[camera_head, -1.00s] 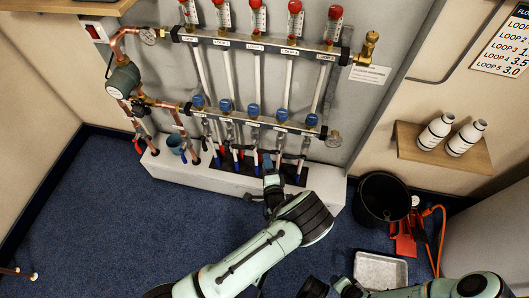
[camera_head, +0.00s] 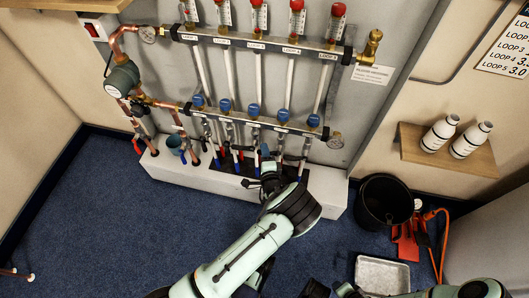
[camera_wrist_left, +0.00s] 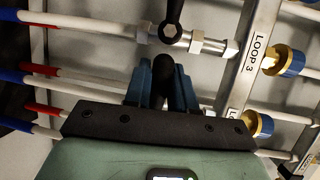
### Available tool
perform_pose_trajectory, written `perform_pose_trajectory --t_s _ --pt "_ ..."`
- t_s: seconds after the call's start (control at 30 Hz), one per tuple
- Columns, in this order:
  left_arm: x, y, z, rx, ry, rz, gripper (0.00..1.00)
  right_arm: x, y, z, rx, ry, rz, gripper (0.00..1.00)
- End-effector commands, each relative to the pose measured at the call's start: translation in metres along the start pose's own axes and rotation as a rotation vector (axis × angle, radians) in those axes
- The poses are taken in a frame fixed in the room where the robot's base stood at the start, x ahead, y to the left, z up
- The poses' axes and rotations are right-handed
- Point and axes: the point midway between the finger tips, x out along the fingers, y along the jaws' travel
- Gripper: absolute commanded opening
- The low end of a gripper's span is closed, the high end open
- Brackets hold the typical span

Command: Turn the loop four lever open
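A row of small valves with dark levers hangs below the lower bar. My left gripper (camera_head: 266,158) reaches up among these valves. In the left wrist view its blue fingers (camera_wrist_left: 165,85) stand apart with a dark rounded piece between them; I cannot tell whether they grip it. Just beyond, a black lever (camera_wrist_left: 172,12) points away from its valve (camera_wrist_left: 180,35); I cannot tell its loop. A "LOOP 3" label (camera_wrist_left: 258,50) is to the right. My right gripper (camera_head: 332,288) is partly cut off at the bottom edge.
A white ledge (camera_head: 205,175) runs below the pipes. A wooden shelf (camera_head: 450,158) holds two white bottles. The blue floor at left is mostly clear.

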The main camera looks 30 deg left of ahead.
Motion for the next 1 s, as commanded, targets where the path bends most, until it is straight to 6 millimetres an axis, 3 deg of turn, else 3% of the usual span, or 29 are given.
perform_pose_trajectory --t_s 0.47,0.6,1.0 --pt "0.001 0.006 0.0 -0.122 0.017 0.052 0.0 -0.006 -0.006 -0.008 -0.006 0.025 -0.011 0.43" --pt "0.001 0.011 -0.001 -0.223 0.033 0.093 0.0 -0.011 -0.011 -0.013 -0.01 0.041 -0.019 0.43" --pt "0.0 0.028 -0.009 -0.571 0.086 0.236 0.0 -0.02 -0.013 0.002 -0.013 -0.005 -0.02 0.43"
